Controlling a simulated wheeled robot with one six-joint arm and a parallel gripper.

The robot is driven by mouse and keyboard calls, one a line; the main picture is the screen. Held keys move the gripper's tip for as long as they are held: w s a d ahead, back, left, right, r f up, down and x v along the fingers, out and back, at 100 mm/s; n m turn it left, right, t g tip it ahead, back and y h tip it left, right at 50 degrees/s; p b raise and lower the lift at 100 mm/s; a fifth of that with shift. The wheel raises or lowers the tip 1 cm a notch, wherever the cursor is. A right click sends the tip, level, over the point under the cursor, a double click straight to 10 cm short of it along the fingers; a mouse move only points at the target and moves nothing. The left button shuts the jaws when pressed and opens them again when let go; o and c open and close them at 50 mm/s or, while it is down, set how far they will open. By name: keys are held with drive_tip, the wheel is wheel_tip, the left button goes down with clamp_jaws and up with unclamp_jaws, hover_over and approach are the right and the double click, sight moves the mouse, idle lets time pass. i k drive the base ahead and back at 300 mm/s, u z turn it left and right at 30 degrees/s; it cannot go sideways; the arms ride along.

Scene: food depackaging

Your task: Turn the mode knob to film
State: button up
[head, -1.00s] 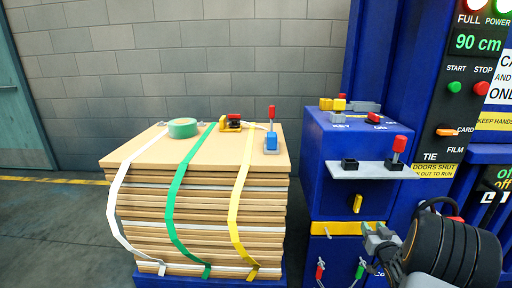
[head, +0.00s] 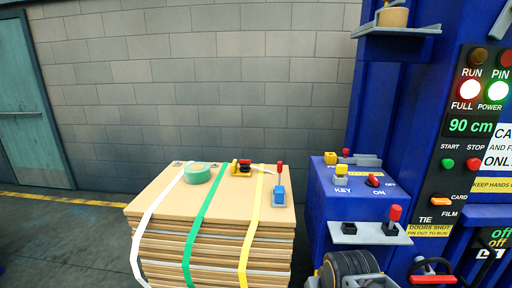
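The mode knob (head: 437,199) is a black knob with an orange pointer on the dark control panel (head: 456,147) at the right. The words CARD and FILM stand to its right, CARD level with it and FILM lower. Its pointer appears to be on the CARD side. My arm shows at the bottom edge as a black ribbed link and a grey part, left of and below the panel. My gripper's fingers are below the frame, so I cannot see whether they are open. Nothing touches the knob.
A blue box (head: 325,217) with a key switch, a red switch and a small shelf (head: 370,234) with a red-handled lever stands left of the panel. A strapped cardboard stack (head: 150,205) stands further left. The space before the knob looks clear.

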sight(438, 197)
drive_tip(key=z, duration=1.45)
drive_tip(key=i, duration=0.7)
drive_tip(key=u, duration=0.35)
